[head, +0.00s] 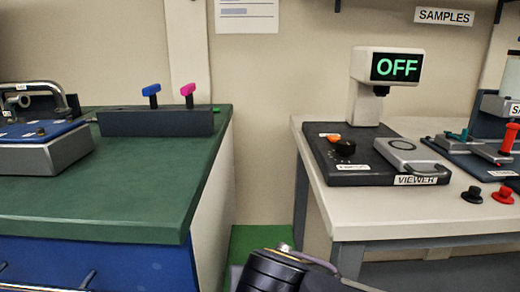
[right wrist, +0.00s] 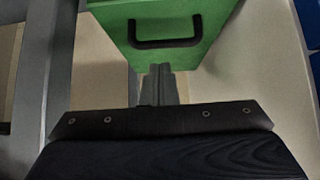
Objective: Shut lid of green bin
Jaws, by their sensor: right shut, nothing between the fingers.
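The green bin (head: 258,238) shows in the head view as a green patch low in the gap between the two benches, partly hidden by my right arm. In the right wrist view, the green bin (right wrist: 185,55) fills the top middle, with a black handle (right wrist: 165,43) on its green face. I cannot tell the lid's angle from these views. My right gripper (right wrist: 157,72) is shut and empty, its fingertips close to the lower edge of the green face. I cannot tell whether they touch it. My left gripper is not in view.
A green-topped bench (head: 120,190) with blue drawers stands on the left. A pale table (head: 400,215) on the right holds a viewer (head: 365,155) with an OFF display (head: 394,67). The gap between them is narrow.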

